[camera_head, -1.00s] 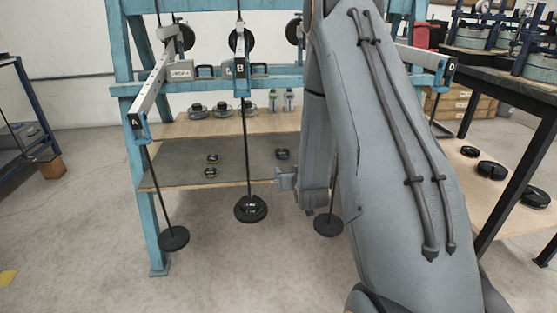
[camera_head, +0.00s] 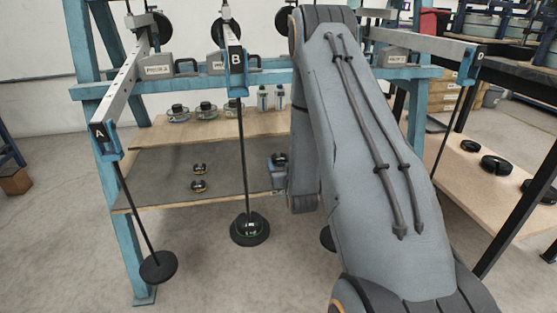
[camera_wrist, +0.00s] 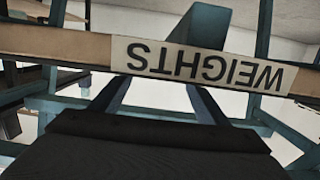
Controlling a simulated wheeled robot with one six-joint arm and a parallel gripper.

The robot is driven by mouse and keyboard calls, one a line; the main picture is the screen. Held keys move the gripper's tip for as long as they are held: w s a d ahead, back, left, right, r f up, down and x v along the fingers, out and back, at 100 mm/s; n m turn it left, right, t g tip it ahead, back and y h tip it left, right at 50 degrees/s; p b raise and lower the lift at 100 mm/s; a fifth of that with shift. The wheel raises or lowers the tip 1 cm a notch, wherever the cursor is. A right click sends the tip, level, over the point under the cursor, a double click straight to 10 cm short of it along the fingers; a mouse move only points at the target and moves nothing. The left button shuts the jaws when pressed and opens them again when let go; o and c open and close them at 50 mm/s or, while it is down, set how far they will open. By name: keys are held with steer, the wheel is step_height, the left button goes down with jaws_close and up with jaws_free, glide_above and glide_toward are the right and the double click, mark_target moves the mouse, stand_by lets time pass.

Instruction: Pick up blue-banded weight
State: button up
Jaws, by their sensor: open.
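Small dark weights lie on the grey mat of the lower shelf (camera_head: 150,165). One dark weight (camera_head: 279,158) lies at the mat's right side, just behind my gripper, which partly covers it. Its band colour is too small to make out. Two others, one weight (camera_head: 199,168) and another (camera_head: 198,185), lie further left and look yellowish-banded. My gripper (camera_head: 278,172) is open and empty at the shelf's front right. In the wrist view my gripper (camera_wrist: 160,95) faces the shelf edge with its upside-down WEIGHTS label (camera_wrist: 203,65); no weight shows there.
Lever B (camera_head: 236,75) has a hanging rod with a dark disc (camera_head: 249,229) in front of the shelf, left of my gripper. Lever A's disc (camera_head: 158,267) hangs further left. Lever D (camera_head: 440,45) is at right. A side table with dark weights (camera_head: 495,164) stands at right.

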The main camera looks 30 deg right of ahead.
mark_target(280, 159)
steer(key=shift+w+a+f, duration=0.1)
steer(key=shift+w+f, duration=0.05)
steer(key=shift+w, duration=0.4)
steer(key=x, duration=0.1)
steer(key=b+x, duration=0.1)
steer(key=x, duration=0.3)
steer(key=shift+s+f+b, duration=0.1)
steer(key=shift+f+b, duration=0.15)
steer(key=shift+b, duration=0.15)
steer(key=c, duration=1.3)
step_height(280, 159, up, 13)
steer(key=p, duration=0.5)
